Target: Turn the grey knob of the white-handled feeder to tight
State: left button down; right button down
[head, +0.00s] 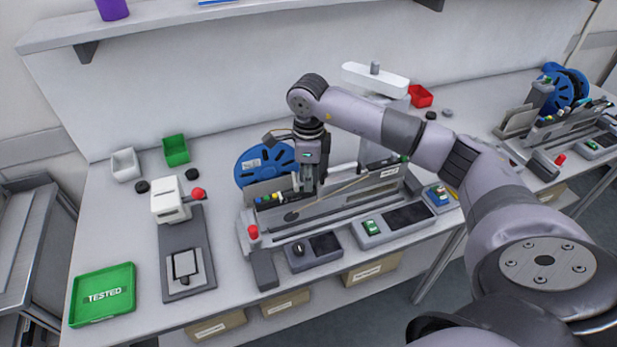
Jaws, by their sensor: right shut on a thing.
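A trolley of feeders (340,205) stands in the middle of the bench, with a row of small coloured handles (269,198) at its left end. My right gripper (306,188) points straight down at the feeders, just right of these handles. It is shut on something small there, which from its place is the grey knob. The knob itself is hidden by the fingers, so its setting cannot be read. The white handle is too small to tell apart beside the fingers. My left gripper is not in view.
A blue reel (258,160) stands behind the feeders. A white press with a red knob (172,203) stands left, near a green TESTED tray (103,294). A white-topped stand (375,80) rises behind my right arm. A second feeder trolley (565,125) is far right.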

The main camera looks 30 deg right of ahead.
jog(key=c, duration=1.5)
grip_release()
notch_tip(320, 180, up, 12)
